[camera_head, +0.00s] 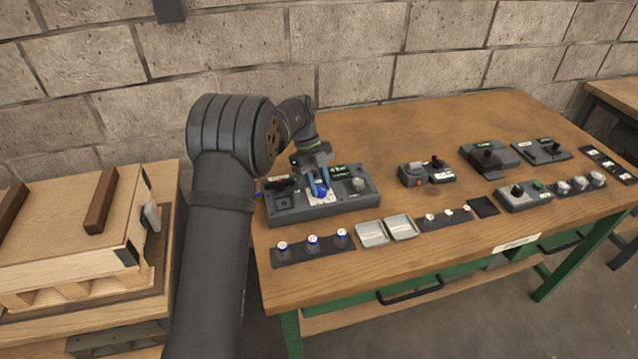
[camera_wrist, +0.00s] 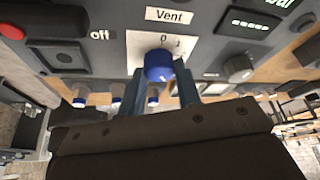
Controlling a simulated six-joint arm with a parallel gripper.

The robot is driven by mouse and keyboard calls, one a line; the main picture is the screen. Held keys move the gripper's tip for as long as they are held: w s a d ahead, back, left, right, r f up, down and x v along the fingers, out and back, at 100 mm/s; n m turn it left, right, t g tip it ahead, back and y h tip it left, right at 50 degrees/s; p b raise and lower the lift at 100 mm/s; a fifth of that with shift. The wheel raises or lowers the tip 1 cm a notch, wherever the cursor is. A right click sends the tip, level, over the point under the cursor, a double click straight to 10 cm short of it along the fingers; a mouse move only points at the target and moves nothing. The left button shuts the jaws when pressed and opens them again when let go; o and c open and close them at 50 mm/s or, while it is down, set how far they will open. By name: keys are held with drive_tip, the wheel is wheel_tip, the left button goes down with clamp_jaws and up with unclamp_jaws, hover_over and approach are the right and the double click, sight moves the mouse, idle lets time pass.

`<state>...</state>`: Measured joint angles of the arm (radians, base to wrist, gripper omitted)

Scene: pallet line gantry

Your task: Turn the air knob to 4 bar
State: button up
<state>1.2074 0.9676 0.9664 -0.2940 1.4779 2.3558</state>
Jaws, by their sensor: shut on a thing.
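The control box (camera_head: 330,204) sits at the left of the bench. A blue knob (camera_wrist: 158,64) stands on its white dial plate (camera_wrist: 140,42), and in the head view the blue knob (camera_head: 320,189) shows below my wrist. My gripper (camera_wrist: 160,78) is shut on the blue knob, with a finger on each side. A "Vent" label (camera_wrist: 167,15) is above the dial. The dial has a 0 and other marks too small to read. A grey knob (camera_wrist: 238,68) is to the right, under a green-lit display (camera_wrist: 250,24) whose value I cannot read.
A red button (camera_wrist: 12,31) and an "off" switch (camera_wrist: 57,56) are left of the dial. A strip of blue-based knobs (camera_head: 312,243) and two metal trays (camera_head: 372,234) lie in front. Another control box (camera_head: 425,174) stands to the right. The bench's back middle is clear.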

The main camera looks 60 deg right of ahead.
drive_tip(key=o, duration=1)
drive_tip(key=shift+c, duration=0.2)
drive_tip(key=v, duration=1.7)
drive_tip(key=shift+w, duration=0.1)
drive_tip(key=x, duration=1.7)
